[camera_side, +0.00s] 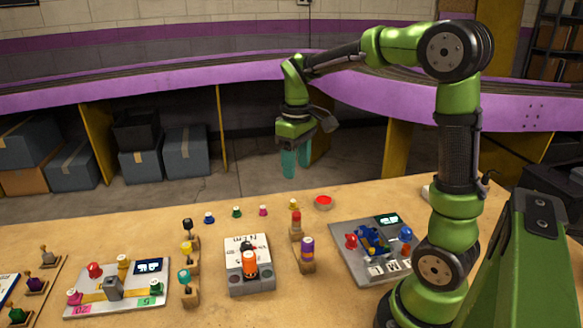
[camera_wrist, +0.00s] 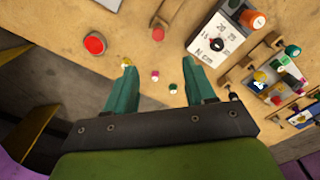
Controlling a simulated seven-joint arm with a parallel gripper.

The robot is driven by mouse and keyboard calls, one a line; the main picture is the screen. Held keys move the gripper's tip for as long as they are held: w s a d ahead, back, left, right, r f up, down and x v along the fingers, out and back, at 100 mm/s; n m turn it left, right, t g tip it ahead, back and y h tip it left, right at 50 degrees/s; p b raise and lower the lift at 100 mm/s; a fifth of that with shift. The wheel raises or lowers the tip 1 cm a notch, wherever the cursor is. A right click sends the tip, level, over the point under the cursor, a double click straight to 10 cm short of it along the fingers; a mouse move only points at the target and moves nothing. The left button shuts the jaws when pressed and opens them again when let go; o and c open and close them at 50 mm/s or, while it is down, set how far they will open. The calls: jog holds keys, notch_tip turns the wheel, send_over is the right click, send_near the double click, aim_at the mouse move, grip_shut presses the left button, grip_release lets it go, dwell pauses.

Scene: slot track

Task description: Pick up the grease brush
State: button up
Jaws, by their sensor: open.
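My gripper (camera_side: 290,172) is open and empty, with teal fingers pointing down, well above the far edge of the table. In the wrist view its two fingers (camera_wrist: 158,68) are apart, with small coloured pegs beyond them. I cannot tell for sure which item is the grease brush. Several coloured handles stand in wooden holders: a purple and orange one (camera_side: 307,250), a red one (camera_side: 296,220), a black one (camera_side: 187,228), a yellow one (camera_side: 187,248) and a teal one (camera_side: 184,276). All are apart from my gripper.
A white dial box (camera_side: 248,283) with an orange knob (camera_side: 250,264) stands mid-table. A panel (camera_side: 118,306) is at left, another (camera_side: 350,265) at right. A red button (camera_side: 323,202) and several small pegs (camera_side: 236,212) line the far edge. Space around my gripper is clear.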

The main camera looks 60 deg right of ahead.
send_over(296, 214)
jog(key=f, duration=1)
jog(key=shift+s+a+f, duration=0.25)
jog(key=shift+a, duration=0.05)
jog(key=shift+w+d+f, duration=0.1)
jog(key=shift+d+f, duration=0.05)
jog(key=shift+f, duration=1.5)
jog(key=shift+w+d+f, duration=0.1)
jog(key=shift+d+f, duration=0.05)
jog(key=shift+f, duration=1.45)
grip_shut()
